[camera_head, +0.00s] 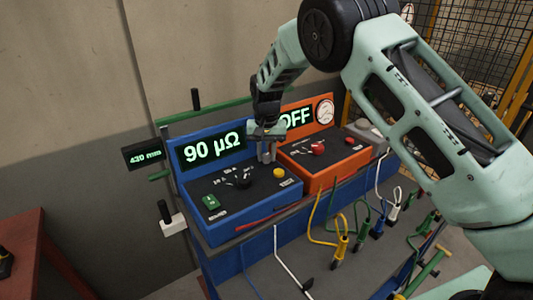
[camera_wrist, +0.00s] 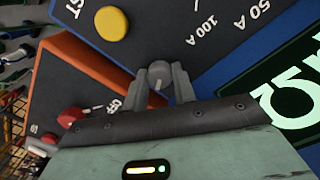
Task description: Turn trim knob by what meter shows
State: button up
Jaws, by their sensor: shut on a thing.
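The blue meter box (camera_head: 215,232) has a lit display (camera_head: 213,147) that reads 90 µΩ in green. Its black sloping panel carries a yellow button (camera_head: 279,172), a green switch (camera_head: 211,202) and a black selector knob (camera_head: 242,181). My gripper (camera_head: 266,158) points down at the panel's upper right, near the orange box. In the wrist view a small grey trim knob (camera_wrist: 157,74) sits between my fingertips, and the fingers are shut on it. The yellow button (camera_wrist: 112,23) is close by.
The orange box (camera_head: 318,176) stands right of the blue box, with an OFF display (camera_head: 296,118), a round dial (camera_head: 325,111) and a red knob (camera_head: 317,148). A small display (camera_head: 144,157) hangs left. Colored cable clamps (camera_head: 341,240) hang along the front.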

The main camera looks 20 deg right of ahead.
aim_at(266, 155)
jog(key=shift+w+r, duration=0.1)
jog(key=shift+r, duration=0.05)
jog(key=o, duration=1)
notch_tip(266, 155, up, 17)
jog(key=b, duration=0.4)
jog(key=shift+r, duration=0.15)
jog(key=s+a+f+n+y, duration=0.1)
jog(key=s+a+n, duration=0.1)
jog(key=s+a, duration=0.35)
jog(key=s+a+f+n+y, duration=0.1)
jog(key=s+a+n, duration=0.1)
jog(key=s, duration=0.7)
jog(key=s+f+n, duration=0.2)
jog(key=s+f, duration=0.1)
jog(key=s, duration=0.6)
jog(key=s+d+f+n+h, duration=0.1)
jog(key=s+f+n, duration=0.1)
jog(key=s, duration=0.8)
jog(key=s+f+n+b, duration=0.1)
jog(key=s+f+n, duration=0.2)
jog(key=s, duration=0.6)
jog(key=shift+s+d+f, duration=0.25)
jog(key=shift+f, duration=0.1)
